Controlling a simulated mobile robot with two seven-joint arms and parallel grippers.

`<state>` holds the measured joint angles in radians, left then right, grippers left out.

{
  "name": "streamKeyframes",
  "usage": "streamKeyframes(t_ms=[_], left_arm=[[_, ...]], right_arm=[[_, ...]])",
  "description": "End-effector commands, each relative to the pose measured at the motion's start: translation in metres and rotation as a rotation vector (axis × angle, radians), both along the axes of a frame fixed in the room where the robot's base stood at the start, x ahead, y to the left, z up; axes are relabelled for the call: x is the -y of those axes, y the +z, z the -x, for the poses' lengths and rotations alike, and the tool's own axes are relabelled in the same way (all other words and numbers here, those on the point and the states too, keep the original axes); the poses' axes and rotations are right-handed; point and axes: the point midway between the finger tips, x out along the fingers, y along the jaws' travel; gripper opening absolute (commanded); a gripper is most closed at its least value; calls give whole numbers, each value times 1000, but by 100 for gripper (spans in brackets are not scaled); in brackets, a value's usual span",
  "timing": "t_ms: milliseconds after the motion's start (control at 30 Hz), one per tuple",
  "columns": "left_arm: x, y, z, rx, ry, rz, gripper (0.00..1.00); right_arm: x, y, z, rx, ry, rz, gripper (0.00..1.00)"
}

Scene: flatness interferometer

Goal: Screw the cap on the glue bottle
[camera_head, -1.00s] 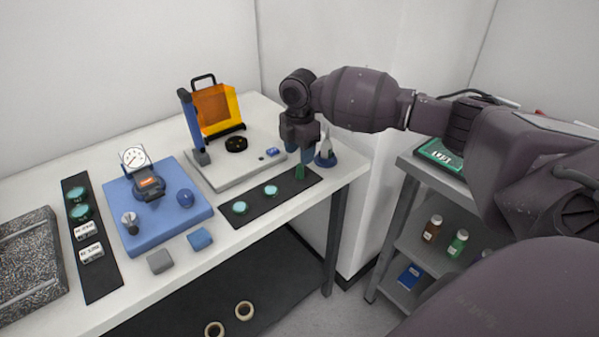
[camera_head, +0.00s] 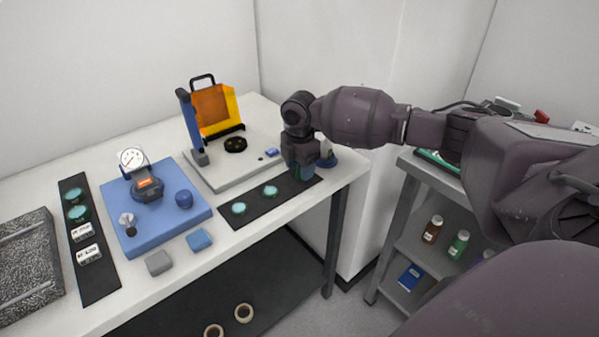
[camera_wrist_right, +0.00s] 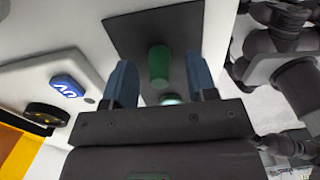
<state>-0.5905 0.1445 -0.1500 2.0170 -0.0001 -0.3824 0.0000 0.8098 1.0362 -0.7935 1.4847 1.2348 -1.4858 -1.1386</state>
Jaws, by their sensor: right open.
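A small green cap (camera_wrist_right: 158,66) stands on the black mat (camera_wrist_right: 123,28) in the right wrist view. My right gripper (camera_wrist_right: 159,78) is open, with one blue finger on each side of the cap and a gap to each. In the head view, my right gripper (camera_head: 303,172) is low over the mat's far right end and hides the cap. My left gripper is not in view.
Two teal discs (camera_head: 239,208) lie on the mat left of my gripper. The grey instrument plate (camera_head: 225,180) with an orange shield (camera_head: 212,106) is behind. A blue plate with a dial gauge (camera_head: 132,158) stands left. A shelf cart (camera_head: 392,225) is at right.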

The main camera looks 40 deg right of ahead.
Motion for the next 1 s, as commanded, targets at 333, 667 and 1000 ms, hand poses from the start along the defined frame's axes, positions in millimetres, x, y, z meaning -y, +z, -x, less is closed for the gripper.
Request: streamKeyframes(t_ms=[333, 667, 1000], left_arm=[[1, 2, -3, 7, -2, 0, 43], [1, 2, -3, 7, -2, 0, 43], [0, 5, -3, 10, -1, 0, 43]], right_arm=[[0, 1, 0, 1, 0, 0, 25], [0, 1, 0, 1, 0, 0, 0], [0, 17, -1, 4, 1, 0, 0]])
